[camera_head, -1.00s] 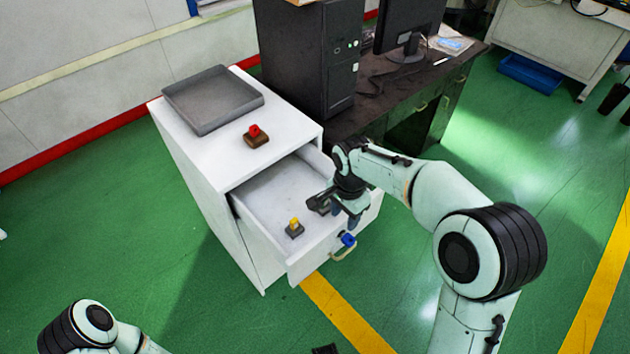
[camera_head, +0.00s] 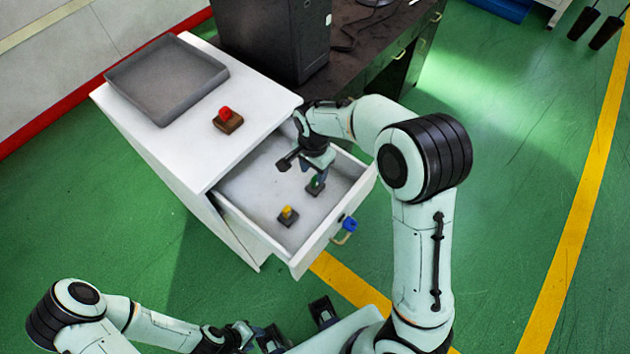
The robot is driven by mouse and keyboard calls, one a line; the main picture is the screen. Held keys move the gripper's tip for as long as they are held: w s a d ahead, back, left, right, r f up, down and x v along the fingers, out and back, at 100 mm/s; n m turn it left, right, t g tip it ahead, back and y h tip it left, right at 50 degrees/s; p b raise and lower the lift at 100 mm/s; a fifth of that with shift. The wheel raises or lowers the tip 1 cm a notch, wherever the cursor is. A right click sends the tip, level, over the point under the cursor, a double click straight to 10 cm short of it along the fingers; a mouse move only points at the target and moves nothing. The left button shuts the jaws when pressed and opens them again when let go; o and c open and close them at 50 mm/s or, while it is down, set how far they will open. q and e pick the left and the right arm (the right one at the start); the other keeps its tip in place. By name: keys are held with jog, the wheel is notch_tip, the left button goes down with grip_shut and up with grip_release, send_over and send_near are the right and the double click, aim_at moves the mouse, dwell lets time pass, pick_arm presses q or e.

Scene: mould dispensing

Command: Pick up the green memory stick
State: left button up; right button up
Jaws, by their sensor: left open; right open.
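The green memory stick (camera_head: 315,183) stands on a small dark base inside the open drawer (camera_head: 244,190). My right gripper (camera_head: 304,170) is over the drawer, open and pointing down. One finger partly covers the green stick from above; I cannot tell whether it touches it. A yellow stick (camera_head: 288,211) on a similar dark base stands in the drawer nearer its front. My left gripper (camera_head: 297,328) is open and empty at the bottom of the view, outside the drawer in front of it.
A red piece on a brown base (camera_head: 228,121) and an empty grey tray (camera_head: 112,83) sit on the white cabinet top (camera_head: 190,150). A blue item (camera_head: 349,224) is at the drawer handle. A dark computer case (camera_head: 290,45) stands behind. Green floor is free at left.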

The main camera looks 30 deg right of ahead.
aim_at(315, 178)
jog(key=f, duration=0.5)
jog(key=shift+w+d+f, duration=0.15)
jog(key=shift+d+f, duration=0.15)
grip_shut()
